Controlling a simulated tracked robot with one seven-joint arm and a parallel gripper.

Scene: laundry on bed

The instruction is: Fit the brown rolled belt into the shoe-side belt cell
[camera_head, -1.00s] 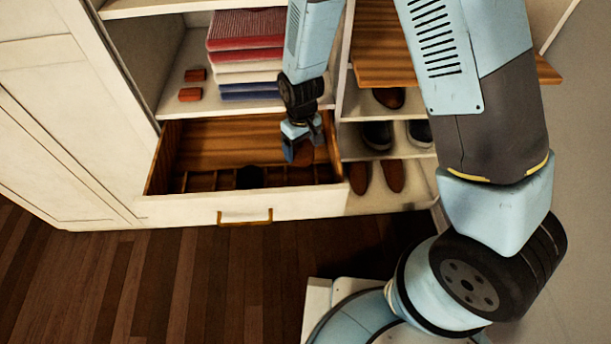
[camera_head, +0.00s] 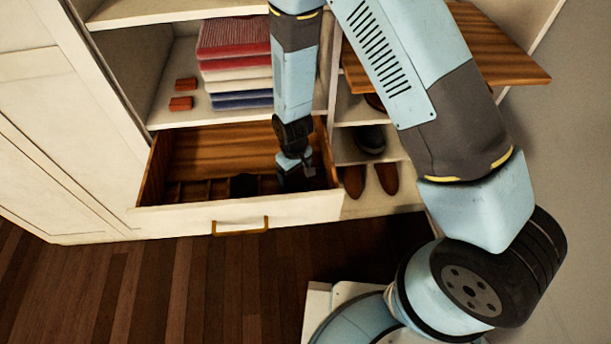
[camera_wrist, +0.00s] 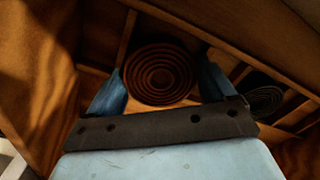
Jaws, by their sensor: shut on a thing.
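The brown rolled belt (camera_wrist: 157,72) shows in the wrist view as a coil of rings between my two blue fingers. My gripper (camera_head: 296,182) is shut on it, low inside the open drawer (camera_head: 285,207) at its right, shoe-side end in the head view. In the wrist view thin wooden dividers run on both sides of the coil, so it is at or in a cell; I cannot tell whether it rests on the cell floor. The belt cannot be made out in the head view, where my gripper and the drawer's shadow hide it.
A black rolled belt (camera_head: 243,185) sits in a cell to the left and also shows in the wrist view (camera_wrist: 265,99). Brown shoes (camera_head: 386,178) stand on a shelf right of the drawer. Folded clothes (camera_head: 235,62) lie above. Dividers and drawer walls are close around my gripper.

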